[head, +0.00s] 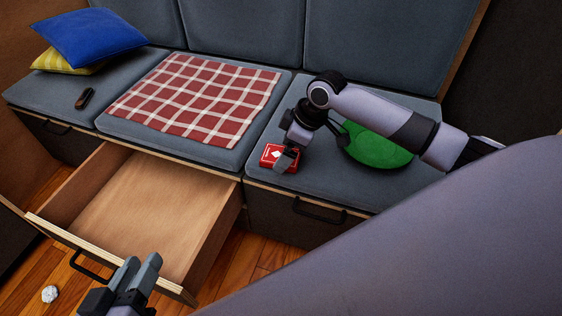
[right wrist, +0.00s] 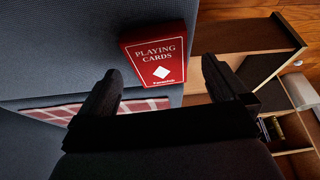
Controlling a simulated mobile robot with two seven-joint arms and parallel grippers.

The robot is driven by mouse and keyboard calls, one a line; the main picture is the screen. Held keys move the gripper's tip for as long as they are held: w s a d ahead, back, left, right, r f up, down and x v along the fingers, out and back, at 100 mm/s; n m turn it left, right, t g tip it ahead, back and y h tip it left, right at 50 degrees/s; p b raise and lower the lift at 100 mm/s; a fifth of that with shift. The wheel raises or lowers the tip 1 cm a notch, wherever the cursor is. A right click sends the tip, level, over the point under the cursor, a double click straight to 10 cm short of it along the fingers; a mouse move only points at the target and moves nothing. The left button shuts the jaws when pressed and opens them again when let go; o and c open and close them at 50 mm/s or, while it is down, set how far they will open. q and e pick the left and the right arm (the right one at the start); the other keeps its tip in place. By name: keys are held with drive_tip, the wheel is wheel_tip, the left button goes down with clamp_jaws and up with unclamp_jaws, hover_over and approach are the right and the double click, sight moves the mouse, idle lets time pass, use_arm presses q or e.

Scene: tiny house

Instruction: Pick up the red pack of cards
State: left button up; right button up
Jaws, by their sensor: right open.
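The red pack of cards (head: 268,154) lies on the right-hand grey seat cushion, near its front left corner. In the right wrist view the pack (right wrist: 153,58) shows its "PLAYING CARDS" label just beyond the fingertips, in the space between them. My right gripper (head: 287,155) is over the pack in the head view, and one finger hides part of it. In the right wrist view my right gripper (right wrist: 160,80) is open and empty. My left gripper (head: 141,264) is low at the bottom left, above the floor by the open drawer, holding nothing visible; its finger gap is unclear.
An open, empty wooden drawer (head: 150,205) juts out from under the middle seat. A red checked cloth (head: 195,95) covers that seat. A green round item (head: 375,150) lies behind my right arm. Blue (head: 88,37) and yellow (head: 65,62) pillows and a small dark object (head: 85,98) lie left.

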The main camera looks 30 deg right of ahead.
drive_tip(key=shift+x, duration=0.95)
use_arm(q)
drive_tip(key=shift+a, duration=0.35)
use_arm(e)
drive_tip(key=c, duration=1.2)
drive_tip(key=shift+r, duration=0.2)
